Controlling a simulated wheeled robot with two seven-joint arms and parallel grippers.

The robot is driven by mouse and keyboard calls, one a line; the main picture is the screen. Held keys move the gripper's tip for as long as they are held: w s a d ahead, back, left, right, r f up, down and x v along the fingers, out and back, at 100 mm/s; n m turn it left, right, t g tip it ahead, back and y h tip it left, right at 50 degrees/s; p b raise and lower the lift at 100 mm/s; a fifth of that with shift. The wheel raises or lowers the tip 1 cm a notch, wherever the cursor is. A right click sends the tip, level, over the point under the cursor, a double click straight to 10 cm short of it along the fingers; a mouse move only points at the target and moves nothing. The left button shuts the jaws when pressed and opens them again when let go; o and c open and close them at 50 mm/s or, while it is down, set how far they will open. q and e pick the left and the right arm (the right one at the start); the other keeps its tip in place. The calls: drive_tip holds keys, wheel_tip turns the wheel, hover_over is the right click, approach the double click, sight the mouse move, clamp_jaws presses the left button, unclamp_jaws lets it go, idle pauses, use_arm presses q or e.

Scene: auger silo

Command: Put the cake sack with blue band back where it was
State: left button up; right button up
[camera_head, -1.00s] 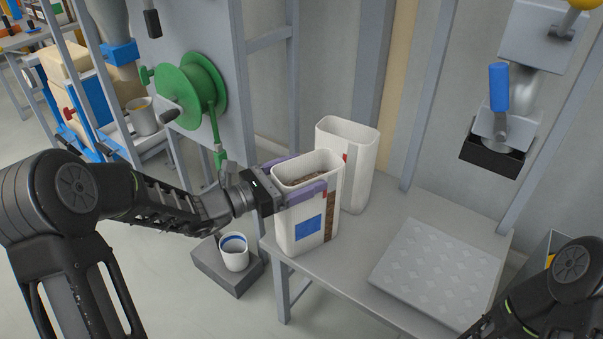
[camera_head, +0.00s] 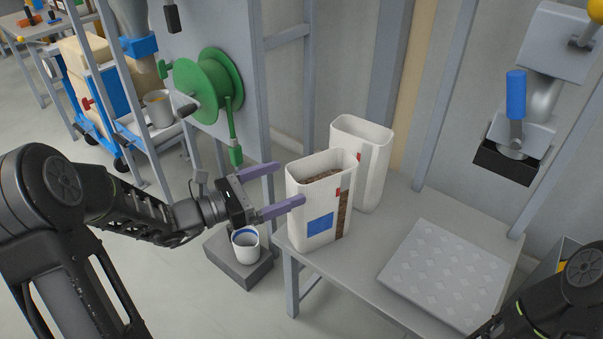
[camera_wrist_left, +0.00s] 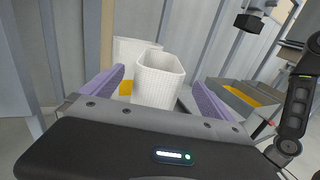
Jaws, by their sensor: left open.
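A white sack with a blue patch (camera_head: 320,223), a red tag and a brown strip stands upright and open-topped on the grey table (camera_head: 350,270), near its left end. Brown material shows inside it. My left gripper (camera_head: 288,184) is open and empty at its left side, with the near fingertip overlapping the sack's edge in the head view. In the left wrist view the sack (camera_wrist_left: 158,85) stands ahead between the spread fingers. A second white sack (camera_head: 372,150) stands just behind it, its lower front partly hidden. My right gripper is out of the frame.
A pale patterned plate (camera_head: 447,272) lies on the right of the table. A black-ended spout with a blue handle (camera_head: 515,95) hangs above. A green reel (camera_head: 208,88) is on the panel at left. A white cup (camera_head: 246,243) stands on a grey block (camera_head: 240,268) below.

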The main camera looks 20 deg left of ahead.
use_arm(q)
drive_tip(key=shift+v, duration=1.55)
